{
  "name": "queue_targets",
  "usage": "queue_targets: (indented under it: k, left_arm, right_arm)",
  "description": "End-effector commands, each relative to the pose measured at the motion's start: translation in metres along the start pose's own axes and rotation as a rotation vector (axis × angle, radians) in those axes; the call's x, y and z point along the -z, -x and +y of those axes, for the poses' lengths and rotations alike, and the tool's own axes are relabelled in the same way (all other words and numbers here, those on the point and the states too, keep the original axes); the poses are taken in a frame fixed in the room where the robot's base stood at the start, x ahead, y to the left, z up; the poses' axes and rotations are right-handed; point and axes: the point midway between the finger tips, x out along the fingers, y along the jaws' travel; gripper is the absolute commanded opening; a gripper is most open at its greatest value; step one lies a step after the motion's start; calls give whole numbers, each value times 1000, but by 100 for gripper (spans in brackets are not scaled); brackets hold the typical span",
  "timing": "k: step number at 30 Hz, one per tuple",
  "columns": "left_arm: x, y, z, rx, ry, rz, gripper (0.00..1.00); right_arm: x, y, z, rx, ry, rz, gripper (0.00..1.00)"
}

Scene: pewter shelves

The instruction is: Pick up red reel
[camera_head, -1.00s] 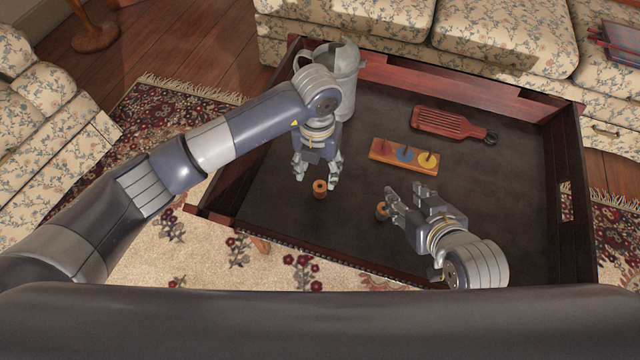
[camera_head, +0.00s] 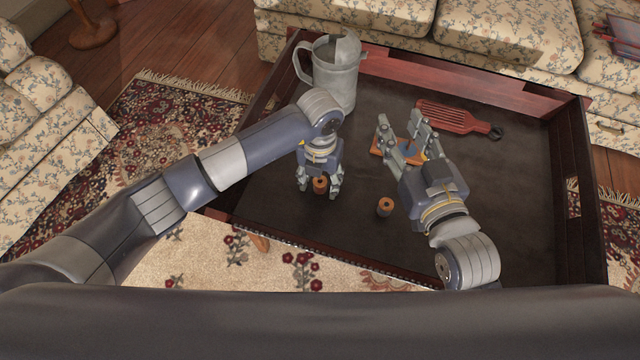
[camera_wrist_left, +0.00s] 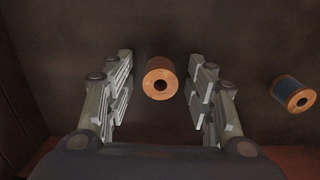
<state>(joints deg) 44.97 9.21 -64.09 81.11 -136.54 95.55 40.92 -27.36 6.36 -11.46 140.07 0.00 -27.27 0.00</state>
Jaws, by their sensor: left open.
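A small reel with wooden ends and a reddish-brown winding, the red reel (camera_head: 320,184), stands on the dark tray table. My left gripper (camera_head: 319,188) is open around it, one finger on each side. In the left wrist view the red reel (camera_wrist_left: 161,79) sits between the two open fingers (camera_wrist_left: 160,95), with gaps on both sides.
A second reel (camera_head: 385,207) stands to the right; its winding looks blue in the left wrist view (camera_wrist_left: 287,90). A metal pitcher (camera_head: 337,75) stands behind my left arm. A red slatted paddle (camera_head: 455,118) lies farther back. The raised tray rim (camera_head: 575,190) surrounds the surface.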

Motion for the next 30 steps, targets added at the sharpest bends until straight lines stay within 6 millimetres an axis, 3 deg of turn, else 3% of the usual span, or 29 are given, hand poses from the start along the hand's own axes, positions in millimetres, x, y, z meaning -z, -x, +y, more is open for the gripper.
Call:
queue_targets:
  k: [8,14,30]
  left_arm:
    - [0,-1,0,1,0,0,50]
    - [0,-1,0,1,0,0,10]
    - [-2,3,3,0,1,-1,10]
  right_arm:
    - [3,0,0,1,0,15,40]
    - [3,0,0,1,0,14,40]
    - [-2,0,0,-1,0,-20,40]
